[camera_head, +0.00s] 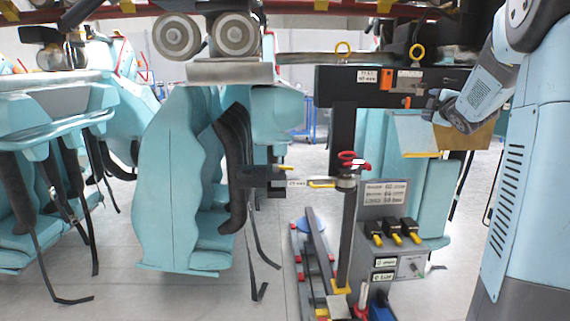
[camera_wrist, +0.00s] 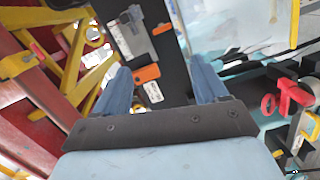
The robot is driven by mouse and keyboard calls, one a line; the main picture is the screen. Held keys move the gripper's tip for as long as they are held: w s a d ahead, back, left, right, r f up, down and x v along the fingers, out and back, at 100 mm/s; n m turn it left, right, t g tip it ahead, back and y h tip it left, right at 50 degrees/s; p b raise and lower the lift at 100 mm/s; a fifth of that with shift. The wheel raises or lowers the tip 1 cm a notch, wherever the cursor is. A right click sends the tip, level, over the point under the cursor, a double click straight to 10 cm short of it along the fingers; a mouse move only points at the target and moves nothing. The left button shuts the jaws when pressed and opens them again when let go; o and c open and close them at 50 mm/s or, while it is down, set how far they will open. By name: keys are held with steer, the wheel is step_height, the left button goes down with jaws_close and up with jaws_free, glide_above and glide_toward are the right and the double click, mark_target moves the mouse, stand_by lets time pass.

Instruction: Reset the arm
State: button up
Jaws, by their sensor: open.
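My gripper (camera_wrist: 162,82) is open in the wrist view, with its two blue fingers apart and nothing held between them. In the head view my gripper (camera_head: 436,106) is at the upper right, at the end of my light blue arm. It is close to the dark crossbeam (camera_head: 340,82) of the test rig, but whether they touch cannot be told. In the wrist view the dark beam with an orange part (camera_wrist: 146,73) lies beyond the fingers.
Light blue coaster seats (camera_head: 170,190) hang at the left and middle with loose straps. A control box (camera_head: 388,205) stands on the rig's post below a red clamp handle (camera_head: 352,161). In the wrist view a red and yellow frame (camera_wrist: 45,95) is close at the left.

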steer(key=s+a+f+m+g, duration=0.4)
steer(key=s+a, duration=0.4)
steer(key=s, duration=0.6)
steer(key=s+a+f+m+g+y, duration=0.1)
steer(key=s+a+f+m+g, duration=0.2)
steer(key=s, duration=1)
steer(key=s+a+f+m+g, duration=0.4)
steer(key=s+a+f+m, duration=0.3)
steer(key=s+a, duration=0.6)
steer(key=shift+s+a+g+y, duration=0.2)
steer(key=shift+s+g+y, duration=0.15)
steer(key=shift+s, duration=0.45)
